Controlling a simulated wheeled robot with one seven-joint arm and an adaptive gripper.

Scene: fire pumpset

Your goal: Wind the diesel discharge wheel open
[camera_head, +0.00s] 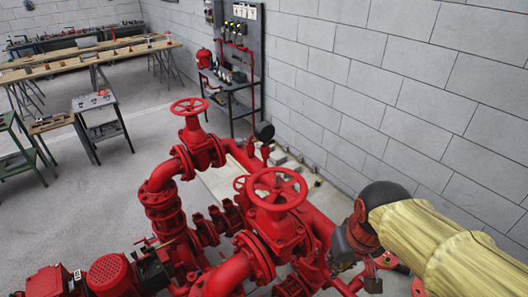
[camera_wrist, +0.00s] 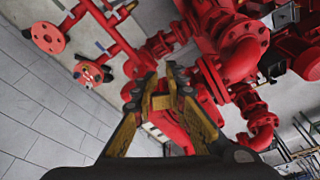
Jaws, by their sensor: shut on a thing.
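A large red handwheel (camera_head: 276,188) sits on a valve in the middle of the head view. A second red handwheel (camera_head: 188,106) tops a valve farther back. No label shows which one is the diesel discharge wheel. My gripper (camera_head: 348,246) is low and to the right of the near handwheel, apart from its rim, among red pipework. In the wrist view its yellow-padded fingers (camera_wrist: 162,82) close in on a red part (camera_wrist: 166,122). The fingers and the surrounding pipes hide most of that part, so I cannot tell whether it is a wheel.
Red pipes and flanges (camera_head: 253,257) crowd the space left of my gripper. A grey block wall (camera_head: 400,90) runs along the right. A red motor (camera_head: 112,273) stands at the lower left. Workbenches (camera_head: 90,60) stand far back left, with open floor (camera_head: 100,195) before them.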

